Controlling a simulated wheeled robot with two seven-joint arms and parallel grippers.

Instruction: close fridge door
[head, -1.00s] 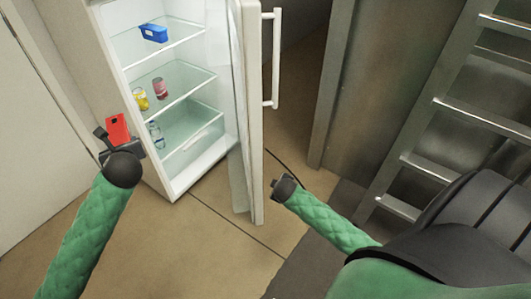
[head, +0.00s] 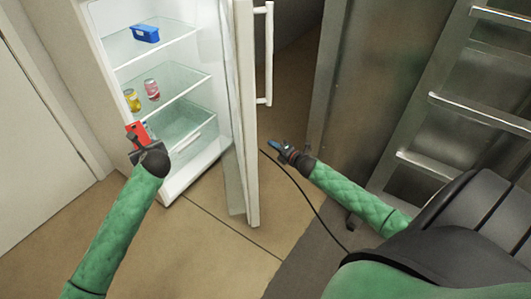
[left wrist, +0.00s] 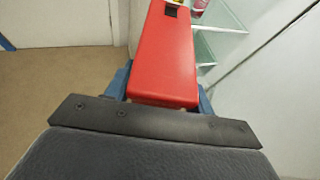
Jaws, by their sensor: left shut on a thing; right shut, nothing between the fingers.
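The white fridge (head: 88,62) stands open in the head view, with glass shelves inside. Its door (head: 245,110) is swung wide out toward me, its white bar handle (head: 268,60) on the right side. My left gripper (head: 141,142) is in front of the fridge's lower left opening, shut on a red box-like thing (head: 137,131). The red thing (left wrist: 167,55) fills the middle of the left wrist view. My right gripper (head: 278,148) is shut and empty, right of the door's lower part and apart from it.
A blue container (head: 146,34) sits on the upper shelf; a yellow can (head: 132,99) and a pink can (head: 152,89) stand on the shelf below. A dark cable (head: 312,205) lies on the floor. The floor before the fridge is clear.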

